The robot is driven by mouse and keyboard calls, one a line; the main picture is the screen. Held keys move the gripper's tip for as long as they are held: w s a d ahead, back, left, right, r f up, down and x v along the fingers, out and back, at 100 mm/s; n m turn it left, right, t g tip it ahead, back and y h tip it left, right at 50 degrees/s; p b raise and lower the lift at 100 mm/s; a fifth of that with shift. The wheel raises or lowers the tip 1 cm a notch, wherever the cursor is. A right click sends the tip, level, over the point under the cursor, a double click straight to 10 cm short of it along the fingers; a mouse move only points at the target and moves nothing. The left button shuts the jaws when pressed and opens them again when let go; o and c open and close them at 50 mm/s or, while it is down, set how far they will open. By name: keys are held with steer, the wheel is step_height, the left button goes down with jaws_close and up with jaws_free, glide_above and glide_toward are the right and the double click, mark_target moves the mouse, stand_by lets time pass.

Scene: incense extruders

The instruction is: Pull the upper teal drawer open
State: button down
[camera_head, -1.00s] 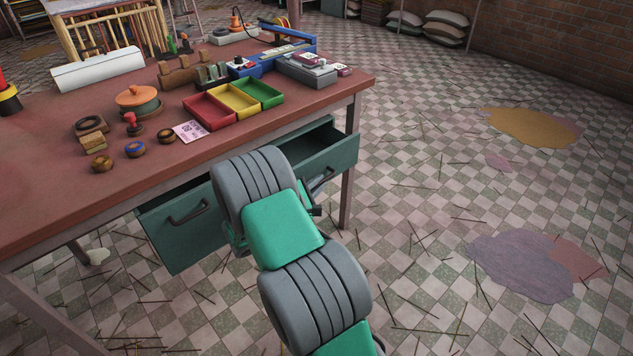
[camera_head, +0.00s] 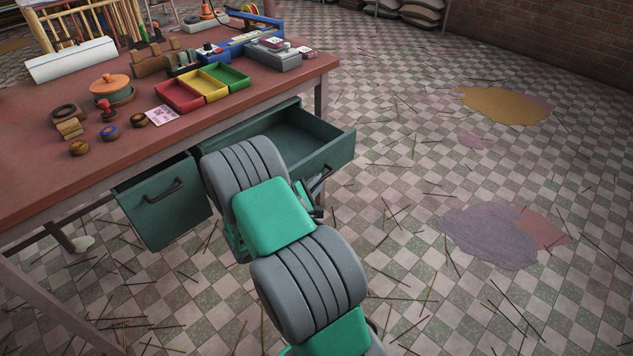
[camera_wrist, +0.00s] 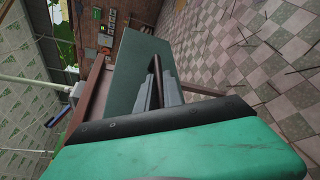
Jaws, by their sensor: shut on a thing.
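The teal drawer (camera_head: 334,152) on the right, under the red-brown table, stands well open, and its empty-looking inside shows. Its front panel also shows in the wrist view (camera_wrist: 128,75). My gripper (camera_wrist: 160,88) is shut on the drawer's dark bar handle (camera_wrist: 157,68). In the head view my arm hides most of the gripper and part of the drawer front. A second teal drawer (camera_head: 164,205) with a dark handle (camera_head: 166,190) is shut, to the left of the open one.
The table (camera_head: 60,170) holds red, yellow and green trays (camera_head: 210,84), an orange-lidded pot (camera_head: 112,88), small wooden rings and a blue tool. A table leg (camera_head: 319,97) stands behind the open drawer. The tiled floor to the right is free except for thin sticks and flat stains.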

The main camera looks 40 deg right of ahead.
steer(key=c, duration=1.8)
jaws_free()
steer(key=shift+o, duration=0.2)
steer(key=v, duration=0.7)
steer(key=shift+a+p, duration=0.35)
steer(key=shift+p, duration=0.1)
steer(key=shift+s+r, duration=0.1)
steer(key=shift+r, duration=0.1)
steer(key=s+a+r+m+y+p, duration=0.3)
steer(key=a+r+y+p, duration=0.1)
steer(key=a+r, duration=0.5)
steer(key=s+a+r+m+g+y+p, duration=0.1)
steer(key=s+a+r+m+y+p, duration=0.2)
steer(key=a+r+p, duration=0.4)
steer(key=s+a+r+m+g+y+p, duration=0.1)
steer(key=s+a+r+m+y+p, duration=0.3)
steer(key=a+r+y, duration=0.3)
steer(key=a+r+p, duration=0.1)
steer(key=a+r, duration=0.3)
steer(key=a, duration=0.1)
steer(key=shift+a+r+m, duration=0.15)
steer(key=shift+r+m, duration=0.05)
steer(key=shift+m, duration=0.1)
